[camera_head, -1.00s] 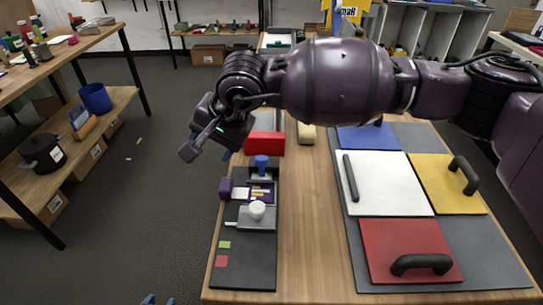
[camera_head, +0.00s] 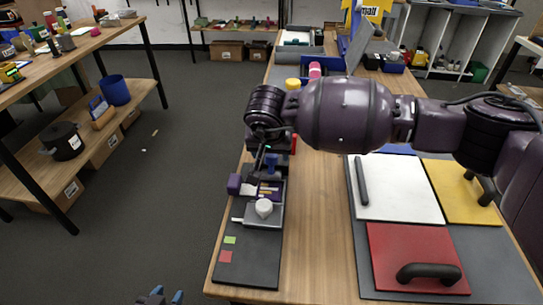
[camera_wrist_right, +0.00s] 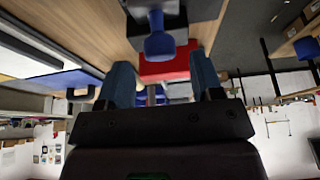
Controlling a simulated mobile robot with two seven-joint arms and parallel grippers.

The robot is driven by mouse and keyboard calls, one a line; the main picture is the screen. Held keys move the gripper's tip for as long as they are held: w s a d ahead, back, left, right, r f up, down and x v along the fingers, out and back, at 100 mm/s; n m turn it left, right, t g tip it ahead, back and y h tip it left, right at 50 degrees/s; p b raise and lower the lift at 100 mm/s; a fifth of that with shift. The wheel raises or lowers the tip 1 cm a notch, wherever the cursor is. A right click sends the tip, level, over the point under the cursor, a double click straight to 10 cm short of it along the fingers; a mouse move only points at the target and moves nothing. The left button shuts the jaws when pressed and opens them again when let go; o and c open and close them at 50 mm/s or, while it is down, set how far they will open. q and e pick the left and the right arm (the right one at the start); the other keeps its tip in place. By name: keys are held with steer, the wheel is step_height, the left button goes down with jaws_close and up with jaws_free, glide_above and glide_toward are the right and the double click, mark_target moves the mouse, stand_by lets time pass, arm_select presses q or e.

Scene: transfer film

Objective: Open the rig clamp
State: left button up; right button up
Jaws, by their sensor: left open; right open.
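The rig is a black base plate (camera_head: 246,262) on the wooden bench. It carries a purple block (camera_head: 234,184), a grey block with a white round knob (camera_head: 264,207), and a blue knob (camera_head: 271,160) at its far end. I cannot tell for certain which part is the clamp. My right gripper is over the far end, largely hidden by its own arm in the head view. In the right wrist view its blue fingers (camera_wrist_right: 161,66) are open and empty, with the blue knob (camera_wrist_right: 159,42) ahead between them. My left gripper (camera_head: 160,297) is open at the bottom edge, away from the rig.
To the right, a grey mat (camera_head: 500,262) holds a white panel (camera_head: 400,190), a red panel (camera_head: 395,250) and a yellow panel (camera_head: 450,190) with dark handles. A clear wooden strip lies between mat and rig. A shelf (camera_head: 75,145) stands left across the floor.

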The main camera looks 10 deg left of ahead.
mark_target(271, 156)
steer(key=shift+x, duration=1.65)
steer(key=shift+c, duration=0.2)
steer(key=c, duration=0.9)
steer(key=shift+o, duration=0.2)
steer(key=g+b, duration=0.1)
steer(key=w+g+b, duration=0.1)
steer(key=b, duration=0.1)
steer(key=shift+w+f, duration=0.25)
steer(key=shift+w, duration=0.05)
steer(key=shift+w+f+g+b, duration=0.15)
steer(key=shift+w+g+b, duration=0.15)
steer(key=shift+g+b, duration=0.6)
steer(key=shift+w+g+b, duration=0.35)
steer(key=shift+g+b, duration=0.35)
steer(key=shift+b, duration=0.35)
steer(key=shift+r, duration=0.25)
